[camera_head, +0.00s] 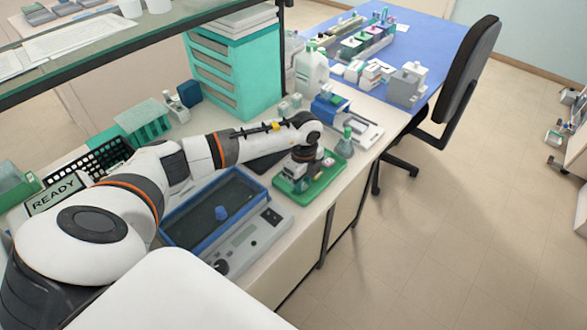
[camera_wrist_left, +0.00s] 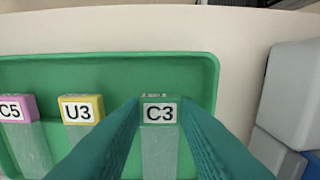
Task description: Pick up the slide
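The slide C3 (camera_wrist_left: 160,113) has a green-edged white label and a clear glass body. It is in the green tray (camera_wrist_left: 205,70), which also shows in the head view (camera_head: 341,167). My left gripper (camera_wrist_left: 160,108) has its teal fingers on both sides of the C3 label, with no gap visible, so it looks shut on this slide. The slide appears still low at tray level. In the head view my left gripper (camera_head: 300,170) points down over the tray and hides part of it. My right gripper is not in view.
In the wrist view, the yellow slide U3 (camera_wrist_left: 81,109) and pink slide C5 (camera_wrist_left: 17,108) lie to the left, and a grey device (camera_wrist_left: 290,90) stands to the right. A blue-rimmed basin (camera_head: 215,208) lies beside the tray in the head view.

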